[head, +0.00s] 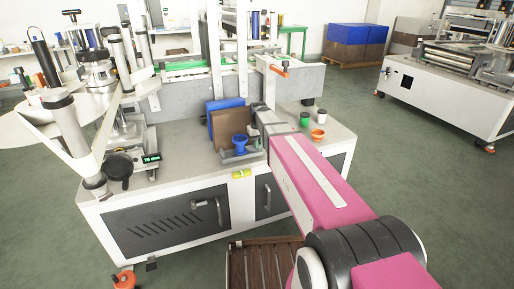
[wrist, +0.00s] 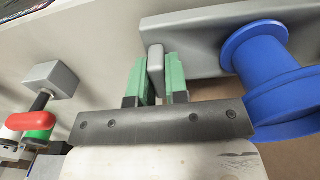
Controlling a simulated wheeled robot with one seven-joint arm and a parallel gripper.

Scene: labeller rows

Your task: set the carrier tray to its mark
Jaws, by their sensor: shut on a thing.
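The carrier tray (head: 228,158) is a grey tray near the front edge of the machine's worktop. It bears a blue spool (head: 240,146), with a brown board and a blue board upright behind it. In the wrist view the tray's grey wall (wrist: 205,36) runs beside the blue spool (wrist: 264,72). My gripper (wrist: 157,70) has its green fingers shut on the tray's small grey tab (wrist: 156,58). In the head view my arm hides most of the gripper and the tray's right end. I cannot tell whether the tray rests or hangs slightly above the worktop. I cannot make out the mark.
A green jar (head: 304,119), a dark jar with a white lid (head: 321,116) and an orange dish (head: 318,134) stand to the right. A labeller with rollers and a display (head: 151,159) stands left. A red-orange handle (head: 279,70) juts out behind. Worktop (head: 186,160) left of the tray is clear.

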